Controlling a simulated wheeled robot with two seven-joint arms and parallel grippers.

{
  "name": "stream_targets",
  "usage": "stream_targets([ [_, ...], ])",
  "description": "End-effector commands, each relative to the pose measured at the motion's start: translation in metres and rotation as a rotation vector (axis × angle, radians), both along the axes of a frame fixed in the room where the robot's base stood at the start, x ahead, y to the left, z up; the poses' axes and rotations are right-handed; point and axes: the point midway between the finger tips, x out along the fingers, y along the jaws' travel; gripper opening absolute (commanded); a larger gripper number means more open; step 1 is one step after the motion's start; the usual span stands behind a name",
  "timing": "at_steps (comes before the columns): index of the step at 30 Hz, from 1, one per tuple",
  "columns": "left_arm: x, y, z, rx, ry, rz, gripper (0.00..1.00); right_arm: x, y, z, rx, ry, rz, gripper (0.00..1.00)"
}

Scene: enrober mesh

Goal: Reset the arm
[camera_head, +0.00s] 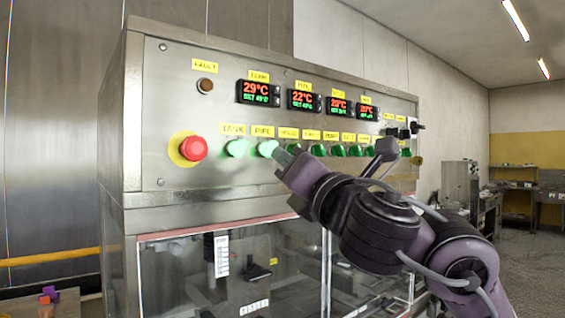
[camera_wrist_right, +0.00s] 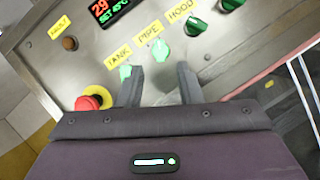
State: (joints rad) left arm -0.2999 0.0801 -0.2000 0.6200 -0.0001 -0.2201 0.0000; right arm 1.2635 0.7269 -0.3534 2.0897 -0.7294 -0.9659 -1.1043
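My right arm reaches in from the right in the head view, its gripper (camera_head: 283,162) close to the control panel just below the PIPE knob (camera_head: 268,148). In the right wrist view the two fingers of this gripper (camera_wrist_right: 161,78) are apart with nothing between their tips. The PIPE knob (camera_wrist_right: 160,49) shows just beyond the gap, and the TANK knob (camera_wrist_right: 125,72) is beside the left finger. Both knobs look brighter green than the HOOD knob (camera_wrist_right: 195,26). Whether a finger touches the panel I cannot tell. My left gripper is not in view.
A red emergency button (camera_head: 193,148) on a yellow ring sits left of the knobs. Temperature displays (camera_head: 258,93) are above them, and a clear-windowed enclosure (camera_head: 190,275) is below. Several more green knobs run right, partly behind my arm. Open floor (camera_head: 530,262) lies at right.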

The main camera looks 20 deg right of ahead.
Motion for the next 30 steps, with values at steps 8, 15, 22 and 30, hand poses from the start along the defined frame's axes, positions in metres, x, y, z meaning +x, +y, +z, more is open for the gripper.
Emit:
stream_targets([
  [8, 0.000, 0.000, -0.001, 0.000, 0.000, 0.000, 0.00, -0.010, -0.002, -0.004, 0.001, 0.000, -0.002, 0.33],
  [15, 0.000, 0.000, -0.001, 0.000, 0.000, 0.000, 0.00, -0.009, -0.002, -0.003, 0.001, 0.000, -0.002, 0.33],
  [22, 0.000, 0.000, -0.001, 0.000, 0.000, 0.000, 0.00, 0.003, 0.005, -0.033, 0.082, 0.061, 0.027, 0.33],
  [30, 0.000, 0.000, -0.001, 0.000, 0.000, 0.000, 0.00, 0.033, 0.020, -0.184, 0.576, 0.377, 0.078, 0.33],
])
